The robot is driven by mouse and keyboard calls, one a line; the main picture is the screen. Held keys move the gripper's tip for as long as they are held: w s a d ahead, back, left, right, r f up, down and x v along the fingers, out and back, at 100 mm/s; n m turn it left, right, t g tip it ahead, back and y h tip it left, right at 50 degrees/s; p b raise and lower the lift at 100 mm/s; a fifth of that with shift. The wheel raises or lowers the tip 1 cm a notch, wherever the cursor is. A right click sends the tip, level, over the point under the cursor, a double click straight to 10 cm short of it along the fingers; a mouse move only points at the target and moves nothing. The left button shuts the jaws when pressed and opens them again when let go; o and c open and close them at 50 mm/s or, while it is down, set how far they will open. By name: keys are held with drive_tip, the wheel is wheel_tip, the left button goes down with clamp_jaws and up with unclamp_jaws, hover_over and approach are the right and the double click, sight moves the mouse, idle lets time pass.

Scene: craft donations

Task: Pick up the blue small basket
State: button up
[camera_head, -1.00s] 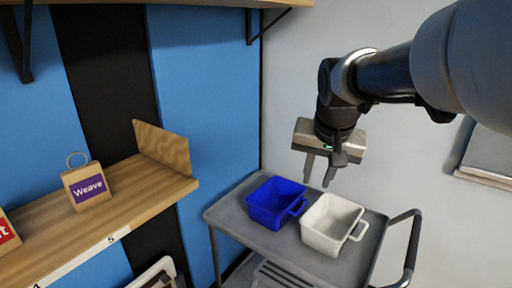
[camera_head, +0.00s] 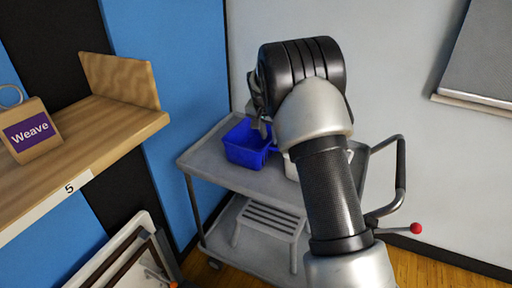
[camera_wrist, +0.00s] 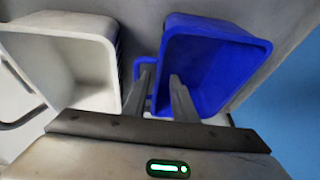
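The blue small basket (camera_head: 246,146) stands on the grey cart's top, left of the arm in the head view. In the wrist view the blue basket (camera_wrist: 212,65) is right of centre, with its handle (camera_wrist: 138,70) on its left side. My gripper (camera_wrist: 163,76) is open, with a gap between its fingertips. In that view the left finger overlaps the handle and the right finger overlaps the basket's near side. I cannot tell whether either touches. In the head view my arm hides most of the gripper and part of the basket.
A white basket (camera_wrist: 70,65) stands close beside the blue one, mostly hidden by my arm in the head view. The grey cart (camera_head: 205,160) has a handle at right. A wooden shelf (camera_head: 110,130) with a "Weave" tag box (camera_head: 30,133) juts in at left.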

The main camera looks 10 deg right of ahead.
sight(272, 155)
drive_tip(key=x, duration=0.4)
drive_tip(key=shift+f, duration=0.1)
drive_tip(key=b+x, duration=0.1)
drive_tip(key=x, duration=0.4)
drive_tip(key=shift+s+f, duration=0.1)
drive_tip(key=shift+f, duration=0.1)
drive_tip(key=shift+r, duration=0.1)
clamp_jaws()
